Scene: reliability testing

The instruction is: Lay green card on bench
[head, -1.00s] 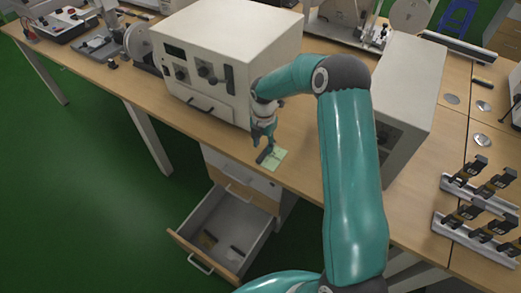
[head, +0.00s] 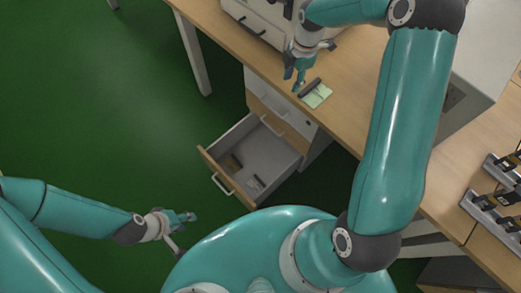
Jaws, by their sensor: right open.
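The green card (head: 319,97) lies flat on the wooden bench (head: 352,113), close to its front edge. A dark bar-like thing (head: 310,86) lies along the card's far-left edge; I cannot tell whether it rests on the card or beside it. My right gripper (head: 296,82) is open and points down just left of the card, with its fingertips near the bench surface. I cannot tell whether it touches the card. My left gripper (head: 192,216) hangs over the green floor, well away from the bench. Its fingers show side-on, so their opening is unclear.
An open drawer (head: 214,172) sticks out below the bench and holds a few small items. A white instrument box (head: 262,22) stands behind my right gripper. Black devices on a metal rail (head: 487,211) stand at the right.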

